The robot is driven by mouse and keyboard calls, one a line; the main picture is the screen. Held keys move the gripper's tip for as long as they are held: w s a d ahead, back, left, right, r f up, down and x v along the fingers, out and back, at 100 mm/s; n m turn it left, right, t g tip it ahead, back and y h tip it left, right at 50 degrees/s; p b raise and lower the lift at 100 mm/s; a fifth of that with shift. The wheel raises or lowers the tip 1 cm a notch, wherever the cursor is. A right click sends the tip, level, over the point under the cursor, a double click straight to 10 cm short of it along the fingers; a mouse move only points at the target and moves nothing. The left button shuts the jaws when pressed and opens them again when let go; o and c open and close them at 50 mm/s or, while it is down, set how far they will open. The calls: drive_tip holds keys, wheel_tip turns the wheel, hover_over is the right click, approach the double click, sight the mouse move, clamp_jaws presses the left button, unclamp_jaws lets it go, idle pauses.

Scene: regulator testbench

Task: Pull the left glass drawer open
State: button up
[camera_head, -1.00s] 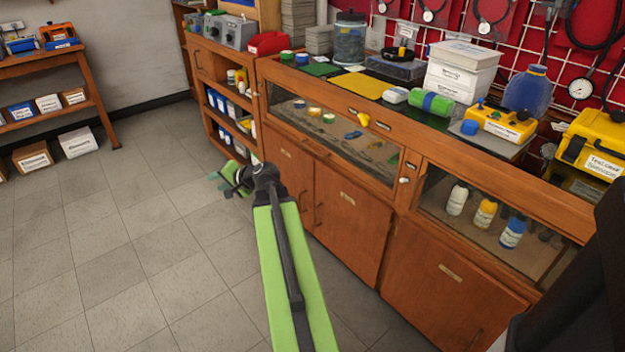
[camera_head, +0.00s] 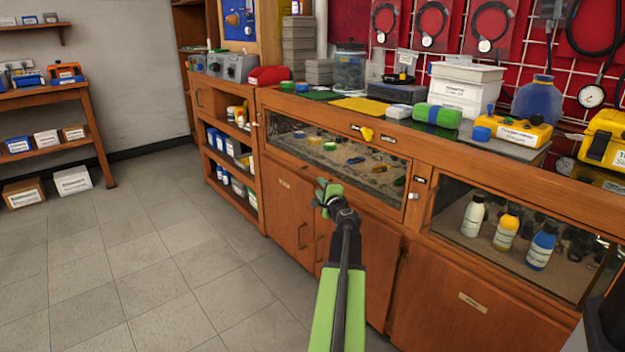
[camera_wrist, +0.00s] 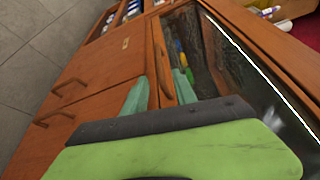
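The left glass drawer (camera_head: 345,160) is a wood-framed glass front in the wooden cabinet, with small coloured items behind the glass. It looks shut. My gripper (camera_head: 325,190) is just in front of its lower edge, above the cabinet doors. In the wrist view the drawer's glass (camera_wrist: 205,55) is right of centre. There my gripper (camera_wrist: 160,88) has its two teal fingers apart, one on each side of a wooden bar handle (camera_wrist: 161,58) on the drawer's lower rail. I cannot tell whether the fingers touch the handle.
A second glass compartment (camera_head: 500,225) with several bottles is at the right. Cabinet doors (camera_head: 290,207) with handles lie below the drawer. The tiled floor (camera_head: 150,260) at left is clear.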

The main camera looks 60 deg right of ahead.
sight(314, 178)
drive_tip(key=x, duration=1.1)
drive_tip(key=shift+a+b, duration=0.1)
drive_tip(key=shift+b, duration=0.2)
clamp_jaws()
idle(0.6)
